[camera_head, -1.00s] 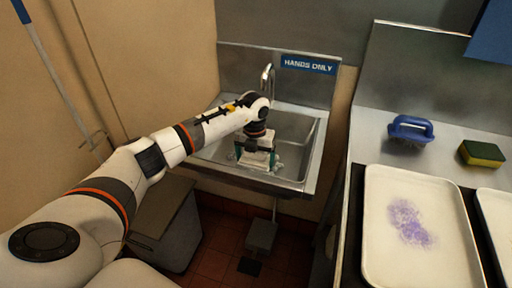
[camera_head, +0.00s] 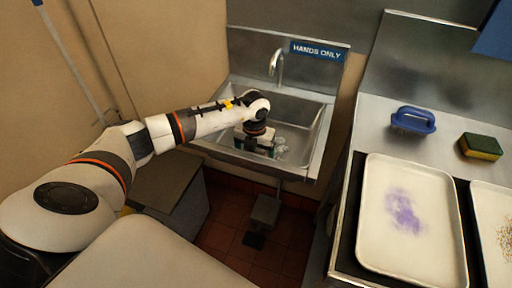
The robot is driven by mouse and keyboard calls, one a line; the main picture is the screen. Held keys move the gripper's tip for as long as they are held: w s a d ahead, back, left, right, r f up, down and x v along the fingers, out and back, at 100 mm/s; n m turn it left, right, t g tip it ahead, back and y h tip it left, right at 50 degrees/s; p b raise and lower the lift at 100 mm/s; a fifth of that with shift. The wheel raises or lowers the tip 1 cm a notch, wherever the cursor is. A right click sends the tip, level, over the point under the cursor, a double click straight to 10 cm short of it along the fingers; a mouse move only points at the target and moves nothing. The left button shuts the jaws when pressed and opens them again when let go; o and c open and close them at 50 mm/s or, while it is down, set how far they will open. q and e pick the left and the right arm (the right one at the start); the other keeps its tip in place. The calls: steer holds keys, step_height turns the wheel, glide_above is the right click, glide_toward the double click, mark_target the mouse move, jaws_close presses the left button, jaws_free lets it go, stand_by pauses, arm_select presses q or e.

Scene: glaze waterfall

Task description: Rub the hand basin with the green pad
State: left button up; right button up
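The hand basin (camera_head: 322,132) is a steel sink on the wall under a "HANDS ONLY" sign. My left gripper (camera_head: 257,149) reaches down into it, near its front left part. A little teal-green of the pad (camera_head: 272,153) shows at the gripper's lower edge; the gripper and wrist hide most of it. The gripper appears shut on the pad, low at the basin floor. Pale, whitish marks (camera_head: 281,146) show on the basin floor just right of the gripper. My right gripper is out of view.
The faucet (camera_head: 278,62) rises at the basin's back. The counter at right holds a blue-handled brush (camera_head: 413,120), a green-yellow sponge (camera_head: 481,146), a purple-stained tray (camera_head: 372,235) and a speckled tray (camera_head: 491,215). A grey box (camera_head: 165,188) and foot pedal (camera_head: 265,210) stand below.

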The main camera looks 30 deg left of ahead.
arm_select(q)
steer(key=shift+s+f, duration=0.25)
steer(key=shift+w+r+p, duration=0.15)
steer(key=shift+r+p, duration=1)
steer(key=shift+r, duration=0.45)
steer(key=shift+w+r+p, duration=0.1)
steer(key=shift+r+p, duration=1.05)
steer(key=shift+r, duration=0.45)
steer(key=shift+r, duration=0.1)
steer(key=shift+r+p, duration=1.1)
steer(key=shift+r, duration=0.35)
steer(key=shift+f, duration=0.2)
steer(key=shift+f+b, duration=2.6)
steer(key=shift+f, duration=0.7)
steer(key=shift+f+b, duration=0.75)
steer(key=shift+f, duration=0.25)
